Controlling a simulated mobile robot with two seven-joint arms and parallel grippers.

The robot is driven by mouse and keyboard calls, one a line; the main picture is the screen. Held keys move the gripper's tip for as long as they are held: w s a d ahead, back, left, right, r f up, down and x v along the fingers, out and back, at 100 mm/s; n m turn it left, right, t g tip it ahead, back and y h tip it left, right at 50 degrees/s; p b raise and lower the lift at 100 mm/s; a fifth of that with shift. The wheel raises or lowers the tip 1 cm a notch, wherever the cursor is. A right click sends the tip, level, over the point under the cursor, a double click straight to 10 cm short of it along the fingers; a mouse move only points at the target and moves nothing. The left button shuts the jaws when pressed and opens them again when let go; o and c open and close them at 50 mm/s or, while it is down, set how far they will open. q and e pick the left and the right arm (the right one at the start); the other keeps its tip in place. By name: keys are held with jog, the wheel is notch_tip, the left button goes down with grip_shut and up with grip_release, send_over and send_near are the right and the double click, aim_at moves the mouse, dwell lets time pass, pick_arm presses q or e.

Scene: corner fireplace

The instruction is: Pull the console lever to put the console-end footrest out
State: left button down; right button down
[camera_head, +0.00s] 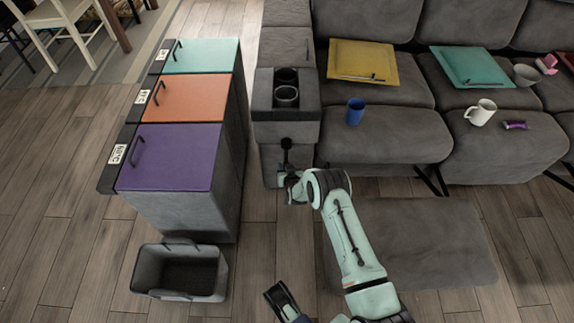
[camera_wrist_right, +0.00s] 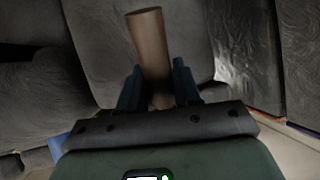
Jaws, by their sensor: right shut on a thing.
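The console (camera_head: 262,125) is the grey block with two cup holders at the sofa's left end. A short dark lever (camera_head: 286,150) stands at its front. My right gripper (camera_head: 291,180) is at the lever. In the right wrist view the lever (camera_wrist_right: 148,40) is a brown cylinder between the blue fingers (camera_wrist_right: 160,88), which are shut on it. A grey padded section (camera_head: 395,140) beside the console extends forward, with a blue cup (camera_head: 355,111) on it; I cannot tell its exact footrest position. My left gripper (camera_head: 283,300) is at the bottom edge, partly cut off, its opening unclear.
A cabinet with purple (camera_head: 168,157), orange and teal lids stands left. A grey basket (camera_head: 180,272) sits on the floor. A white mug (camera_head: 481,112) is on the right section. A dark flat panel (camera_head: 440,235) lies low under my right arm.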

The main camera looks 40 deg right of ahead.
pick_arm(q)
jog(key=shift+s+d+r, duration=0.25)
jog(key=shift+s, duration=0.15)
pick_arm(e)
jog(key=shift+s+a+r+g, duration=0.15)
jog(key=shift+s+a+g, duration=0.1)
jog(key=shift+s+g, duration=0.05)
jog(key=shift+y, duration=0.3)
jog(key=c, duration=0.9)
grip_release()
jog(key=shift+r, duration=0.1)
jog(key=shift+s+a+r+p, duration=0.1)
jog(key=shift+s+r+p, duration=0.05)
jog(key=shift+p, duration=0.2)
pick_arm(q)
jog(key=s+d+r+g+h+p, duration=0.1)
jog(key=s+d+r+g+p, duration=0.1)
jog(key=s, duration=0.5)
jog(key=shift+s+d+r+m+g+p, duration=0.15)
jog(key=shift+d+r+m+g+p, duration=0.15)
jog(key=shift+d+r+p, duration=0.8)
pick_arm(e)
jog(key=shift+v, duration=6.4)
